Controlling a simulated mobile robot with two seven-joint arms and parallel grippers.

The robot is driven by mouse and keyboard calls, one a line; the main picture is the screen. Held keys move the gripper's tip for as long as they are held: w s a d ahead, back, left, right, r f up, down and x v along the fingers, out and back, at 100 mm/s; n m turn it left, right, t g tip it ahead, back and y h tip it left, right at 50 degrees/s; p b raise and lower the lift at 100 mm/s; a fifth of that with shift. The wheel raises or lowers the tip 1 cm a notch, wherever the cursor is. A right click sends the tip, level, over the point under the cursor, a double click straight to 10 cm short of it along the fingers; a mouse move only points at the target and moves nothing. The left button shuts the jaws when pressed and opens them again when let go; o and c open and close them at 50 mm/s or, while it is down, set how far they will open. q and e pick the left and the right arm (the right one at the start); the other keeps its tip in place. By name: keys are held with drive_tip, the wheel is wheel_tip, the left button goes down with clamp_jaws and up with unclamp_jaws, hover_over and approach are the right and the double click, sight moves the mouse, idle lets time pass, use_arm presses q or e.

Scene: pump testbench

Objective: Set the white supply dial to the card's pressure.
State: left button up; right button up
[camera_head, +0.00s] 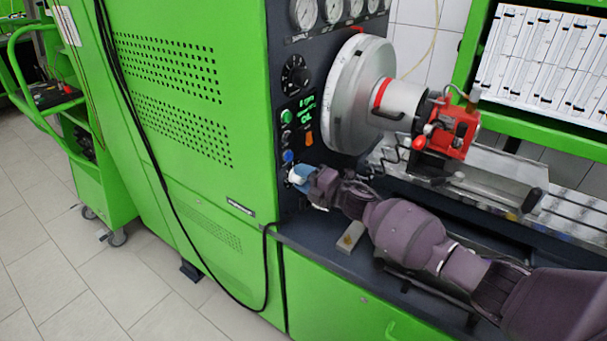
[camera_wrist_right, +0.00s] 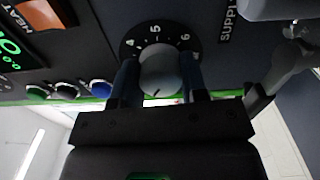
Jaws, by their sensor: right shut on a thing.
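The white supply dial (camera_wrist_right: 158,72) is a round knob on a dark panel. The digits 4, 5 and 6 are readable on its scale, beside a partly cut-off label starting "SUPPL". A thin dark mark shows on the knob's lower edge; the exact setting is unclear. My right gripper (camera_wrist_right: 159,78) is shut on the dial, one finger on each side. In the head view my right gripper (camera_head: 299,176) is at the low front corner of the panel and mostly hides the dial. I cannot make out a pressure card. My left gripper is not in view.
Green, dark and blue buttons (camera_wrist_right: 101,88) sit beside the dial, below an orange HEAT switch (camera_wrist_right: 45,14). Above are a black knob (camera_head: 295,76) and several gauges (camera_head: 304,13). A large silver wheel (camera_head: 350,95) and red pump unit (camera_head: 450,130) stand to the right.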

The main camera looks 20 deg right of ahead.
drive_tip(key=shift+r+m+p, duration=0.2)
drive_tip(key=shift+m+p, duration=0.2)
drive_tip(key=shift+m, duration=0.9)
drive_tip(key=o, duration=0.9)
drive_tip(key=shift+a+f, duration=0.1)
drive_tip(key=shift+w+f, duration=0.1)
